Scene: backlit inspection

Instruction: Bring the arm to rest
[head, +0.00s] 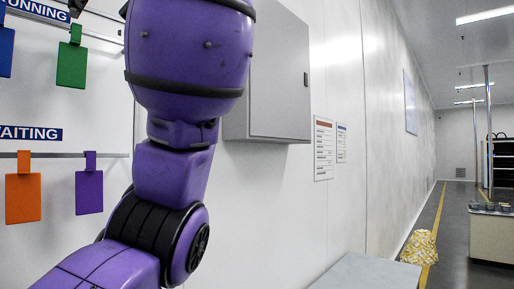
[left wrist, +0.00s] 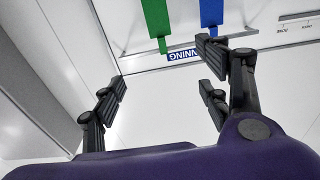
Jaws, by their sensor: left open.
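My left gripper (left wrist: 162,85) shows in the left wrist view with its black fingers spread wide. Nothing is between them. Beyond the fingers, a green tag (left wrist: 157,20) and a blue tag (left wrist: 211,12) hang by a label reading RUNNING, which appears upside down. In the head view my purple arm (head: 175,170) rises from the lower left and runs out of the top of the picture, so its gripper is out of that view. My right gripper is in neither view.
A white wall board (head: 100,135) carries green (head: 71,64), blue (head: 6,52), orange (head: 23,197) and purple (head: 89,192) tags. A grey cabinet (head: 280,80) is behind my arm. A grey surface (head: 368,273) is at lower middle. A yellow-patterned object (head: 419,248) stands on the floor.

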